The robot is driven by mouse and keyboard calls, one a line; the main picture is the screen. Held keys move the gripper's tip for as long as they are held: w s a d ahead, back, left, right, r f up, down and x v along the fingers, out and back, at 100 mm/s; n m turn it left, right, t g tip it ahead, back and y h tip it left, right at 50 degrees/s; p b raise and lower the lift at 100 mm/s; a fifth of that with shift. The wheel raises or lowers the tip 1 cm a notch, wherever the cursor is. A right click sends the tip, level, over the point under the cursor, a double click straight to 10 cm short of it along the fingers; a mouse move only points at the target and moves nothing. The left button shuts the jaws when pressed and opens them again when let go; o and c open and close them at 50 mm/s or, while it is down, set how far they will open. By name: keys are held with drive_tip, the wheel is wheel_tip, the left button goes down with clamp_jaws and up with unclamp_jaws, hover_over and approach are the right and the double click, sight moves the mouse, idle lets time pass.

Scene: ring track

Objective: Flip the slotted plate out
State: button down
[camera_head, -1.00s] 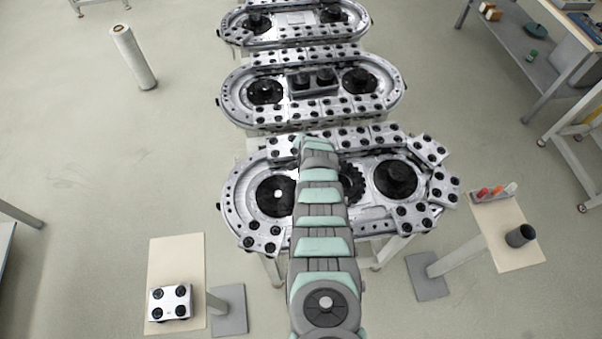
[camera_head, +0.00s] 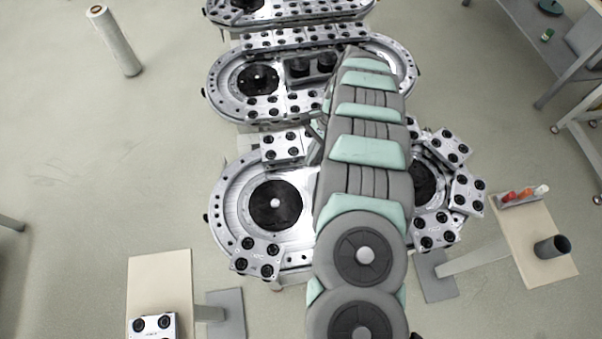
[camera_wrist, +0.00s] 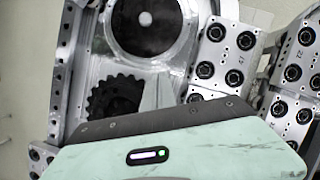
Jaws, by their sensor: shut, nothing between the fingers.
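The near ring track (camera_head: 226,205) is a silver oval with black discs and carriers with black rollers. My arm covers its middle in the head view. I cannot pick out the slotted plate for sure in either view. In the wrist view, my gripper (camera_wrist: 170,145) shows as a mint body with a dark bolted edge, above the track (camera_wrist: 88,60) and close to a black toothed gear (camera_wrist: 112,97). A black disc (camera_wrist: 150,22) lies beyond the gear. The gripper is shut with nothing seen held. Its fingertips are not clearly visible, and my arm hides it in the head view.
Roller carriers (camera_head: 285,147) sit around the near track, several at its right end (camera_head: 466,192). A second ring track (camera_head: 222,85) stands behind. A side stand (camera_head: 548,265) at right holds coloured pieces and a dark cup. A beige stand (camera_head: 160,275) at lower left holds a carrier.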

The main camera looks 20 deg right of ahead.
sight(298, 185)
drive_tip(key=shift+f, duration=0.1)
drive_tip(key=p+x, duration=0.1)
drive_tip(key=x, duration=0.9)
drive_tip(key=shift+p, duration=0.35)
